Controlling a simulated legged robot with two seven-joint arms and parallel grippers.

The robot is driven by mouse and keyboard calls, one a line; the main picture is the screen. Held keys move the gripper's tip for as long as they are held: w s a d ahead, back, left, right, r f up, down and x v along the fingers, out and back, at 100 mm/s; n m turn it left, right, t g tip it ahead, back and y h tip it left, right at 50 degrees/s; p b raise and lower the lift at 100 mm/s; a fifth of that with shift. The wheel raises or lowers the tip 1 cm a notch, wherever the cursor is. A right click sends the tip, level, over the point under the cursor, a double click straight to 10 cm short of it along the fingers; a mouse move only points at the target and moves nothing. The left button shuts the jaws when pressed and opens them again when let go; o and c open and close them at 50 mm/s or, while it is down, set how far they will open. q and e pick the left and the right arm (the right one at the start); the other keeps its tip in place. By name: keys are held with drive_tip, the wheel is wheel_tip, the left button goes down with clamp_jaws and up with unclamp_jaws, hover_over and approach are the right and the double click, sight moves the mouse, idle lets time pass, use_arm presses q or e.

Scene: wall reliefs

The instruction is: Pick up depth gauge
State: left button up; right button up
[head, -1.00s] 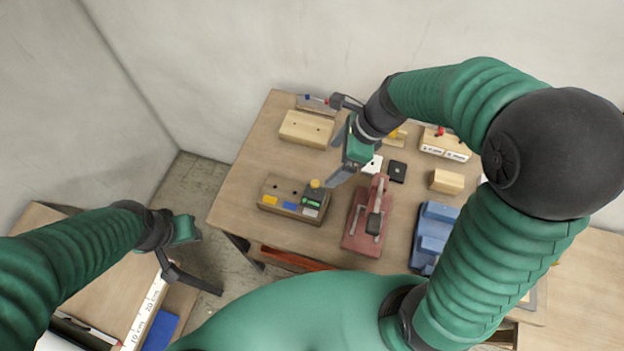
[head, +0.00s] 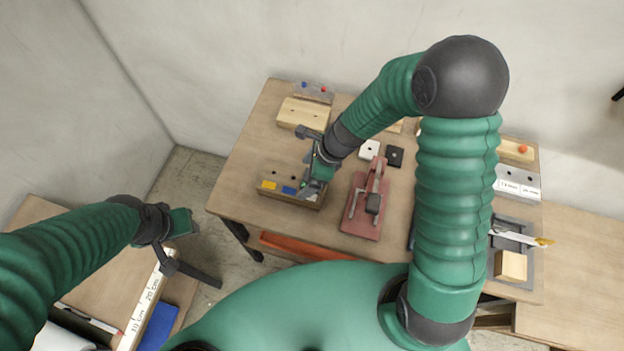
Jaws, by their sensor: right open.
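My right gripper (head: 309,165) is open over the wooden block (head: 290,196) with yellow and blue labels, near the left front of the middle table. The small dark-green piece with a yellow knob, seen on this block earlier, may be the depth gauge. It is now mostly or wholly hidden behind the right gripper, so I cannot tell whether the fingers touch it. My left gripper (head: 190,249) hangs at the left, away from the block, with its fingers apart and nothing visible between them.
A red clamp-like fixture (head: 361,214) stands just right of the block. Behind are a wooden block with holes (head: 303,114), a white plate (head: 369,149) and a black plate (head: 395,156). A ruler strip (head: 147,306) and blue pad (head: 160,327) lie on the lower-left table.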

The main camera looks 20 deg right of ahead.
drive_tip(key=shift+w+a, duration=0.1)
drive_tip(key=c, duration=0.4)
drive_tip(key=shift+d, duration=0.4)
drive_tip(key=c, duration=0.7)
drive_tip(key=shift+d, duration=0.1)
drive_tip(key=c, duration=0.5)
drive_tip(key=shift+c, duration=1)
drive_tip(key=shift+a+r, duration=0.1)
drive_tip(key=shift+a, duration=0.15)
wheel_tip(320, 180, up, 9)
drive_tip(key=p, duration=0.2)
drive_tip(key=w+d+f+b, duration=0.1)
drive_tip(key=w+d+f, duration=0.55)
drive_tip(key=w, duration=0.35)
drive_tip(key=f, duration=0.5)
drive_tip(key=f+p, duration=0.1)
drive_tip(key=f, duration=0.2)
drive_tip(key=shift+s+d, duration=0.15)
drive_tip(key=shift+s, duration=0.1)
use_arm(q)
drive_tip(key=shift+w+d+r, duration=0.15)
drive_tip(key=shift+w+r, duration=0.05)
drive_tip(key=shift+r, duration=0.65)
use_arm(e)
drive_tip(key=shift+w+f, duration=0.1)
drive_tip(key=shift+f, duration=0.05)
